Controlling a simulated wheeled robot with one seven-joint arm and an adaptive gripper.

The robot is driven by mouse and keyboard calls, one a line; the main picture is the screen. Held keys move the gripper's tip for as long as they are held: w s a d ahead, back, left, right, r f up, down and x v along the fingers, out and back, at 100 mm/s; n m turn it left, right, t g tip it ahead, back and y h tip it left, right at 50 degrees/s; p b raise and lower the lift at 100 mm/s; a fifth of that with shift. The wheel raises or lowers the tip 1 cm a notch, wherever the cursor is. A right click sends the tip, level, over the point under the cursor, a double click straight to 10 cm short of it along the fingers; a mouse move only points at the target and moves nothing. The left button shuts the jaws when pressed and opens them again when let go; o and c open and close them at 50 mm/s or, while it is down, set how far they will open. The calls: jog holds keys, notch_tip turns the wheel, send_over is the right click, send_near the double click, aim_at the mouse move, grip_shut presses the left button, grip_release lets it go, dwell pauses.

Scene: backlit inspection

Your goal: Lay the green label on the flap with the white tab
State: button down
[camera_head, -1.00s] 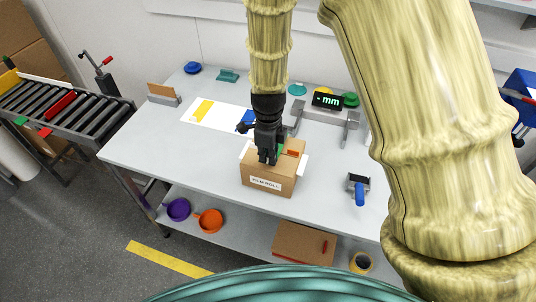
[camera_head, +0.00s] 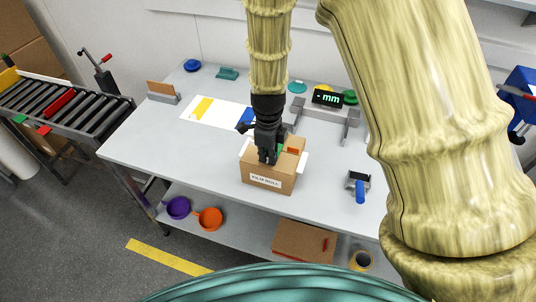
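A brown cardboard box (camera_head: 268,178) with a printed white label on its front stands on the table. White pieces show at its left side (camera_head: 244,148) and its right side (camera_head: 302,162), and an orange patch (camera_head: 293,151) lies on its top. My gripper (camera_head: 267,160) points down over the box top, at or just above it. A small green piece, likely the green label (camera_head: 281,148), shows right beside the fingers. The gripper hides most of it, so I cannot tell whether it is held or lying on a flap. The finger gap is too small to read.
A white sheet (camera_head: 225,112) with yellow and blue patches lies behind, left of the box. A grey fixture with a dark "mm" display (camera_head: 327,98) stands at the back. A blue-handled tool (camera_head: 359,187) lies to the right. The table's left front is clear.

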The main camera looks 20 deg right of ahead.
jog(key=shift+f, duration=0.65)
jog(key=c, duration=1.6)
grip_release()
jog(key=shift+o, duration=0.2)
jog(key=shift+r, duration=0.1)
notch_tip(320, 180, up, 12)
